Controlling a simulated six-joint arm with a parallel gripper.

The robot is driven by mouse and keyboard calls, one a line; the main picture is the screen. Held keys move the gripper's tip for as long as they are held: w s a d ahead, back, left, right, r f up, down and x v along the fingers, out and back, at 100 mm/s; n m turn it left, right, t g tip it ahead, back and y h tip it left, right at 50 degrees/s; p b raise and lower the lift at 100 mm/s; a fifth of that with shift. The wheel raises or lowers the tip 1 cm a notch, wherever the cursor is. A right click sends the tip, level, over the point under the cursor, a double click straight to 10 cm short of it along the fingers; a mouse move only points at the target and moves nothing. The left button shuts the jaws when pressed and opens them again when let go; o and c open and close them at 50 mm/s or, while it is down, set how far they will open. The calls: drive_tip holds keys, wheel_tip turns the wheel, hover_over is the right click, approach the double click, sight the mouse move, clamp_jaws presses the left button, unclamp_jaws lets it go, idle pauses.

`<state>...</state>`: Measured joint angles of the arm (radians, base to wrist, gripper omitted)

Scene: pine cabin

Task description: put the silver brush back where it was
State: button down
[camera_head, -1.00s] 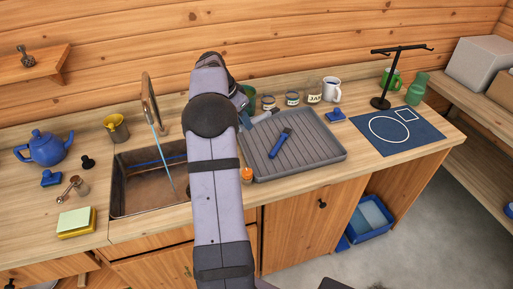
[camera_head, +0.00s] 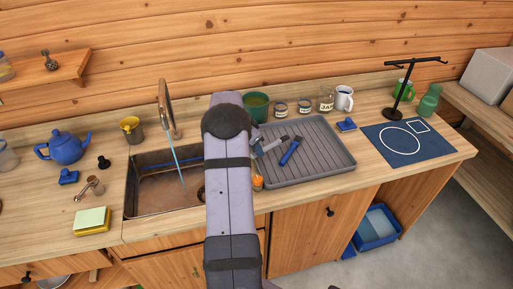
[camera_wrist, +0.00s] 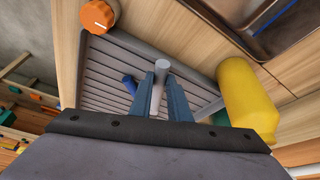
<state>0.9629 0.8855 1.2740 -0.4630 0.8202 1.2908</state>
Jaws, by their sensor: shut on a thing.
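The silver brush shows in the wrist view as a pale grey cylindrical handle (camera_wrist: 157,92) between my two blue-grey fingers. My gripper (camera_wrist: 162,78) is shut on it. In the head view a silver handle (camera_head: 274,144) shows just right of my arm, over the left part of the grey ribbed tray (camera_head: 322,178); my arm hides most of the gripper. I cannot tell whether the brush touches the tray. A blue-handled tool (camera_head: 291,152) lies on the tray just right of the silver handle.
The sink (camera_head: 150,192) is left of my arm. A green cup (camera_head: 256,105), several jars (camera_head: 304,105) and a white mug (camera_head: 344,98) stand behind the tray. An orange knob-like thing (camera_head: 257,182) is at its front left. A yellow cylinder (camera_wrist: 245,95) is close to my gripper.

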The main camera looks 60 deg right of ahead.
drive_tip(key=shift+f, duration=0.15)
drive_tip(key=shift+f+b, duration=0.6)
drive_tip(key=shift+b, duration=0.2)
drive_tip(key=c, duration=1.7)
unclamp_jaws()
drive_tip(key=shift+o, duration=0.2)
drive_tip(key=shift+r, duration=0.15)
drive_tip(key=shift+w+r+p, duration=0.1)
drive_tip(key=shift+r+p, duration=0.65)
drive_tip(key=b+v, duration=0.3)
drive_tip(key=v, duration=0.8)
drive_tip(key=shift+a+r, duration=0.2)
